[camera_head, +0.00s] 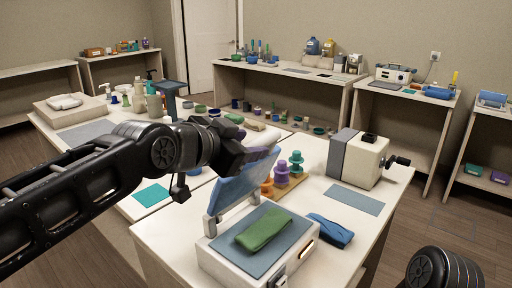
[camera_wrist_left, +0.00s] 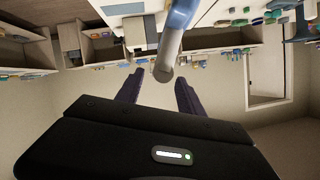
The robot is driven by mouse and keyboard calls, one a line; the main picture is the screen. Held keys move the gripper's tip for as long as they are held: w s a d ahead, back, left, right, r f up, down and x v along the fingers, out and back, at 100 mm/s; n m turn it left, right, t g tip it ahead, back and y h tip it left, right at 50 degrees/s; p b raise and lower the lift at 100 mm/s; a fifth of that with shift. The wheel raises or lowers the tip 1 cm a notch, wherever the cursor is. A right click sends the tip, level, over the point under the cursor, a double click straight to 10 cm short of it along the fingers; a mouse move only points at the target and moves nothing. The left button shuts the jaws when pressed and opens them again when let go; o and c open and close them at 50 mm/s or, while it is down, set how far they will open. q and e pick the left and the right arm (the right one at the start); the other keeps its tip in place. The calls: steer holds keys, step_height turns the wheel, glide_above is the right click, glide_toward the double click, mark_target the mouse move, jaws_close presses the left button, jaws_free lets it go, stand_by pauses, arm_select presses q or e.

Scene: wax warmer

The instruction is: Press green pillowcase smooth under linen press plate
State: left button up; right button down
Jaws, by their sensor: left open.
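The green pillowcase (camera_head: 263,230) lies folded on the grey bed of the linen press (camera_head: 226,262). The blue press plate (camera_head: 242,182) is raised and tilted over the bed's far left edge. My left gripper (camera_head: 240,157) is at the upper edge of the plate, partly overlapping it. In the left wrist view, its two dark fingers (camera_wrist_left: 158,78) are apart. A grey rounded bar end (camera_wrist_left: 163,72) with a blue part behind it shows between them. I cannot tell whether the fingers touch it. My right gripper is out of view.
A folded blue cloth (camera_head: 330,231) lies right of the press. Coloured pegs on a wooden board (camera_head: 290,185) stand behind it. A white machine with a crank (camera_head: 360,158) stands at the right, with a blue-grey mat (camera_head: 354,200) in front. Part of my right arm shows at bottom right.

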arm_select(q)
steer(key=shift+v, duration=1.55)
